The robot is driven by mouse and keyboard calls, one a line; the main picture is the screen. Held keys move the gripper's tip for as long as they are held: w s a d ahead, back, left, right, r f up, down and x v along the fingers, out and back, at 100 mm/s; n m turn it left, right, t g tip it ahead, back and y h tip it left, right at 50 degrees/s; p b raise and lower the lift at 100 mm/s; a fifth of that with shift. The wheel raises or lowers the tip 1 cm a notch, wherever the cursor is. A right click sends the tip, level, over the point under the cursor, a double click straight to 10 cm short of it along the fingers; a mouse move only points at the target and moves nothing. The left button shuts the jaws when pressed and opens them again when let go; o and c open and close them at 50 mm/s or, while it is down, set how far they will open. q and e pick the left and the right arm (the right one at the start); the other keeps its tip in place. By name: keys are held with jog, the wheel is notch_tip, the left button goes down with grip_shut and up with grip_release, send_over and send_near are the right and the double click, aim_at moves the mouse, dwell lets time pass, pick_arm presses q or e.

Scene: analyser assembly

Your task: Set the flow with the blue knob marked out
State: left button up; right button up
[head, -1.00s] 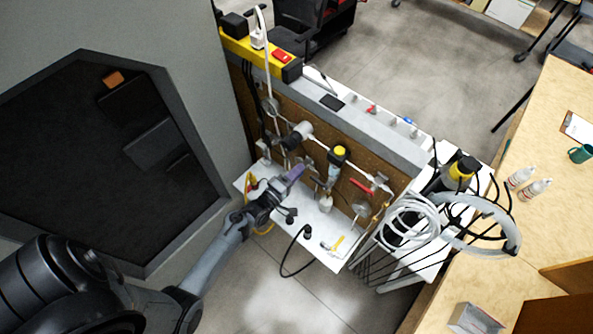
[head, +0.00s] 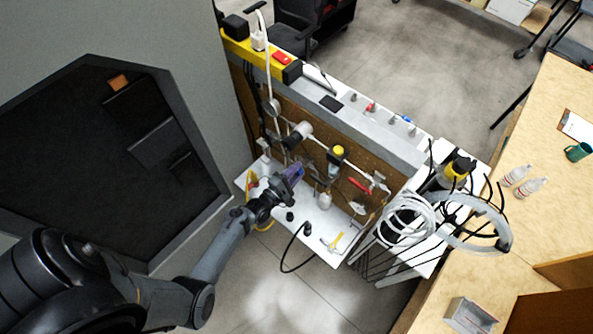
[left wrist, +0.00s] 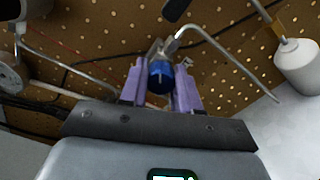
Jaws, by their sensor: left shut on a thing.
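The blue knob (left wrist: 160,76) shows in the left wrist view, between the two purple fingers of my left gripper (left wrist: 161,84). The fingers are shut on it, one on each side. A silver fitting and a bent metal tube (left wrist: 215,45) are just behind and beside the knob. In the head view my left gripper (head: 292,175) reaches in from the lower left to the pipework on the brown pegboard (head: 262,125), and it hides the knob there. My right gripper is not in view.
A red-handled valve (head: 359,186), a yellow-topped regulator (head: 338,152) and a white shelf (head: 310,222) lie close to my left gripper. Coiled white tubing (head: 408,222) hangs at the right end. A black cable (head: 286,252) loops below the shelf.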

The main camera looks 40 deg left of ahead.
pick_arm(q)
jog(key=o, duration=1.1)
jog(key=shift+c, duration=0.2)
jog(key=shift+s, duration=0.1)
jog(key=s, duration=1)
jog(key=shift+s+b, duration=0.3)
jog(key=shift+b, duration=0.1)
jog(key=shift+d, duration=0.1)
